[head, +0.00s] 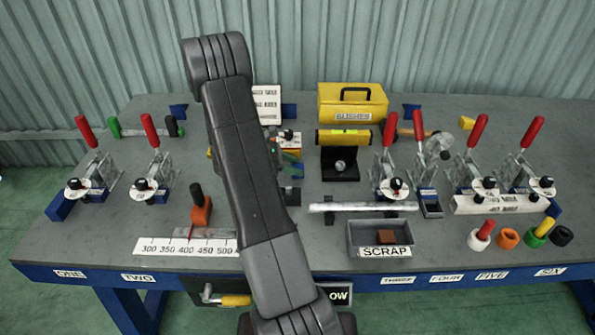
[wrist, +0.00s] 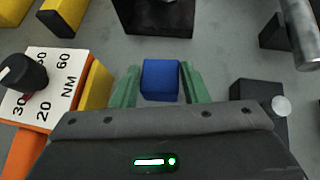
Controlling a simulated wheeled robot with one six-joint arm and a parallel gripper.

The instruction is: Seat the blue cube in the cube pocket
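The blue cube (wrist: 160,78) is in the wrist view, between the two green fingers of my gripper (wrist: 160,84). I cannot tell whether the cube is lifted or stands on the table. I cannot make out the cube pocket for certain.
An orange and yellow torque dial (wrist: 47,85) stands close left of the fingers. A dark block with a silver knob (wrist: 258,97) is close right. A black stand (head: 340,165), a silver bar (head: 364,206) and the scrap tray (head: 353,240) stand right of my arm.

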